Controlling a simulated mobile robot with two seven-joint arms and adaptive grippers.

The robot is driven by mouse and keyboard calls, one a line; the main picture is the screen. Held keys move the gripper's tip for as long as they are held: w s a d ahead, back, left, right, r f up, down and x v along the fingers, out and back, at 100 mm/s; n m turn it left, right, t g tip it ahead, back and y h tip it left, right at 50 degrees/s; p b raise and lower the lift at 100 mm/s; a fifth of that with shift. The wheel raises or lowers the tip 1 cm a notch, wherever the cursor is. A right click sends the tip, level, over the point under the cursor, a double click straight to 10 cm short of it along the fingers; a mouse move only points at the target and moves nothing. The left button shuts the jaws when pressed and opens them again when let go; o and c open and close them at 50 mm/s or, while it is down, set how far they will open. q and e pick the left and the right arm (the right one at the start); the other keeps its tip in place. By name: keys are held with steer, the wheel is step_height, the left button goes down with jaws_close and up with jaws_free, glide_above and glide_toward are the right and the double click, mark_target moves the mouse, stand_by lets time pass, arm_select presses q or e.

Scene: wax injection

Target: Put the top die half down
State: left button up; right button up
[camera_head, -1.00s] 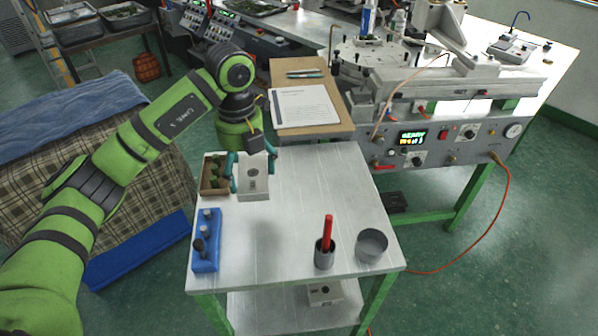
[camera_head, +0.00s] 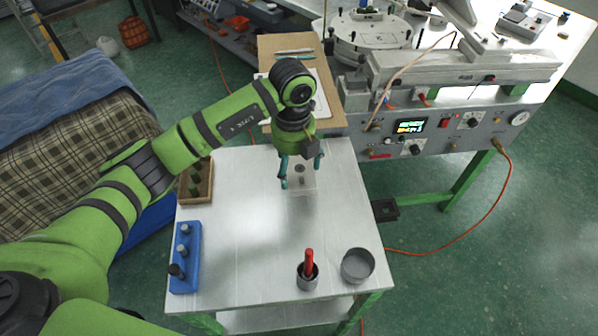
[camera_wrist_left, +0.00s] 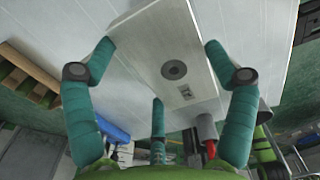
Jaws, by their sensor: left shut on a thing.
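The top die half (camera_head: 302,184) is a pale metal block with a round dark port. It sits between the fingers of my left gripper (camera_head: 301,172), over the back middle of the white tabletop. In the left wrist view the die half (camera_wrist_left: 165,62) shows its flat face with a grey ring and a small square mark. The teal fingers of my left gripper (camera_wrist_left: 160,75) are around it, shut on it. I cannot tell whether its underside touches the table. My right gripper is not in view.
The white table (camera_head: 240,245) has clear room in its middle. A brown wooden box (camera_head: 196,182) and a blue tool rack (camera_head: 186,258) line its left side. A cup with a red tool (camera_head: 308,275) and a grey bowl (camera_head: 357,265) stand at the front right. The injection machine (camera_head: 450,135) stands behind right.

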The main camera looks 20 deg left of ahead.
mark_target(300, 170)
arm_select(q)
steer(key=shift+d+f, duration=0.4)
steer(key=shift+d, duration=0.25)
step_height(300, 170, down, 3)
steer(key=shift+f+p, duration=0.1)
steer(key=shift+p, duration=0.9)
steer(key=shift+f, duration=0.55)
steer(key=o, duration=1.2)
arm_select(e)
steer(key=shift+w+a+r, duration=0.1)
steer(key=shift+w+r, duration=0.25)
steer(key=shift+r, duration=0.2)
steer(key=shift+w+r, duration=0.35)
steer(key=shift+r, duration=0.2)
